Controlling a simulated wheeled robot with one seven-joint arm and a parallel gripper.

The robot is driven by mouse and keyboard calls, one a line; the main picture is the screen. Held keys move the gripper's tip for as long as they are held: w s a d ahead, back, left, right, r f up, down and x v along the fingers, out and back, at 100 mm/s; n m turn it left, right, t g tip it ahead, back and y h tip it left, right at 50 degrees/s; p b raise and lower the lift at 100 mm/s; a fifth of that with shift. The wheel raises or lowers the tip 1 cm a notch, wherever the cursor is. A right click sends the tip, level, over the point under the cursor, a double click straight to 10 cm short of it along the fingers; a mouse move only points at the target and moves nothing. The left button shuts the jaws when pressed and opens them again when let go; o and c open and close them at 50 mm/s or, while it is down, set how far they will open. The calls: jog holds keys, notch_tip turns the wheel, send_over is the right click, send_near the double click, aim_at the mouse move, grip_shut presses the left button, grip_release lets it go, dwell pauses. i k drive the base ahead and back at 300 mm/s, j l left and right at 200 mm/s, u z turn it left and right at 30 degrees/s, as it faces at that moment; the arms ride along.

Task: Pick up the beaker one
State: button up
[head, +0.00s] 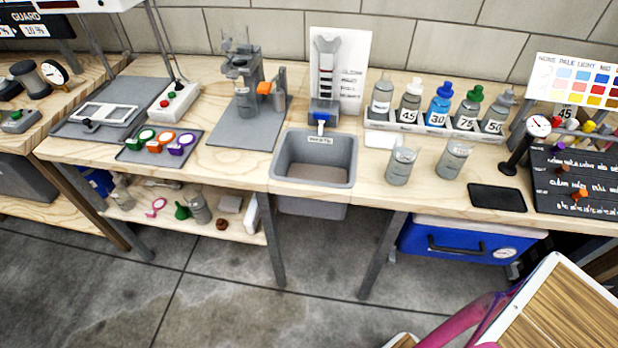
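Two grey, see-through beaker-like vessels stand upright on the wooden bench, right of the sink. The left beaker (400,166) is close to the sink. The right beaker (453,159) is a short way to its right, and the two are apart. Both stand in front of the bottle rack. I cannot read a number on either. Another grey cup-like vessel (199,209) stands on the lower shelf at left, partly shaded. My gripper is not in view.
The grey sink (313,158) is set into the bench. A rack (380,124) of numbered bottles stands behind the beakers. A black pad (497,198) and a dial gauge (538,126) are to the right. A blue cooler (462,240) is below. Open concrete floor lies in front.

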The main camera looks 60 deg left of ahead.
aim_at(407, 148)
jog(key=u, duration=2.3)
